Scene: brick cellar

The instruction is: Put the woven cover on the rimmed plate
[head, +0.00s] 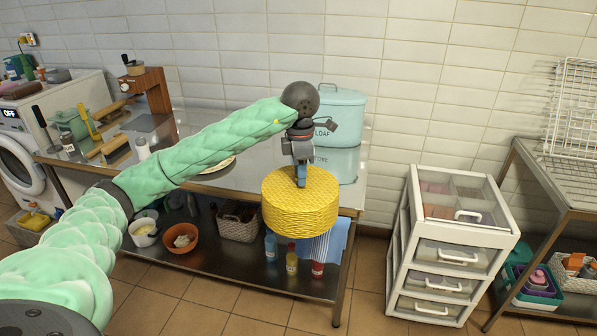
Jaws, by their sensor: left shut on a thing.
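The woven cover (300,205) is a round yellow dome with a basket-like pattern. My left gripper (301,177) is shut on its top and holds it upright near the front right edge of the metal table, seemingly above the table top. What looks like the rimmed plate (228,165) lies on the table to the left of the cover. It is pale, and my left arm hides most of it. My right gripper is not in view.
A pale blue LOAF bin (341,118) stands on the table behind the cover. A coffee grinder (145,95) and long-handled tools are at the table's left end. A white drawer unit (450,245) stands on the floor to the right. The lower shelf holds bowls, a basket and bottles.

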